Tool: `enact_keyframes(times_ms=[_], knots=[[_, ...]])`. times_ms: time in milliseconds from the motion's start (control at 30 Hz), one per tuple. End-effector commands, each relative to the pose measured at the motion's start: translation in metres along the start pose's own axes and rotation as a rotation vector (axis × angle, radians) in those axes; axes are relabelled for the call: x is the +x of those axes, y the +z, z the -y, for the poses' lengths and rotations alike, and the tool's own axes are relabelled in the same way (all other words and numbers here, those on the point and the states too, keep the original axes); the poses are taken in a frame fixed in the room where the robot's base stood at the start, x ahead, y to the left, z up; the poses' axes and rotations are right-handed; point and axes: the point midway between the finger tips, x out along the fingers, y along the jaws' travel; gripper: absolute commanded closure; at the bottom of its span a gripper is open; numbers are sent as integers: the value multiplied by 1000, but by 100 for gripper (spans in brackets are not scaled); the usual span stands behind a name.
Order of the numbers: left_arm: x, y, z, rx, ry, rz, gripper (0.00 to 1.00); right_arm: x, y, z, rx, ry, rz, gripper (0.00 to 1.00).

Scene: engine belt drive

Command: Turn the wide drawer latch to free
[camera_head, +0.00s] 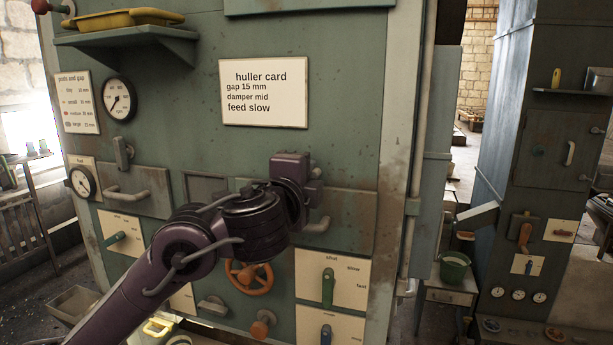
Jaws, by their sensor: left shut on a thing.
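The wide drawer (355,225) is a grey-green front on the machine panel, partly covered by my left arm. Its grey handle (319,225) shows just right of my wrist. The grey wide drawer latch (315,170) sits above the drawer's top edge, mostly hidden behind my purple left gripper (305,167). My left gripper is shut on the latch; its fingertips are hard to make out. The latch's exact angle cannot be told. My right gripper is not in view.
A narrower drawer (150,195) with its own upright latch (122,152) is at the left. Below my wrist are an orange handwheel (250,279) and a green lever (328,288). A shelf (130,38) holding a yellow tray juts out at upper left.

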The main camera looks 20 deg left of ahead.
Motion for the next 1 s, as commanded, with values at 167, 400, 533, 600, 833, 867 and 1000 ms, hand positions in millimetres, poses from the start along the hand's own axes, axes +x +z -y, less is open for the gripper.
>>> enact_keyframes(times_ms=[167, 400, 533, 600, 833, 867, 1000], knots=[[0, -1, -2, 11, 4, -2, 100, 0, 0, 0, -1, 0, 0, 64], [0, -1, -2, 11, 4, -2, 79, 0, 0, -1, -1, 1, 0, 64], [0, -1, -2, 9, 3, -2, 63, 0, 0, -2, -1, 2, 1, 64], [0, -1, -2, 8, 3, -1, 63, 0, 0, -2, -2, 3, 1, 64], [0, 0, -2, 7, 3, -1, 63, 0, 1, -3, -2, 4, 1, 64], [0, 0, -2, 7, 3, -1, 63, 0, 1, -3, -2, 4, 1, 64], [0, 0, -1, -10, 4, -1, 63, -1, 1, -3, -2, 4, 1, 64]])
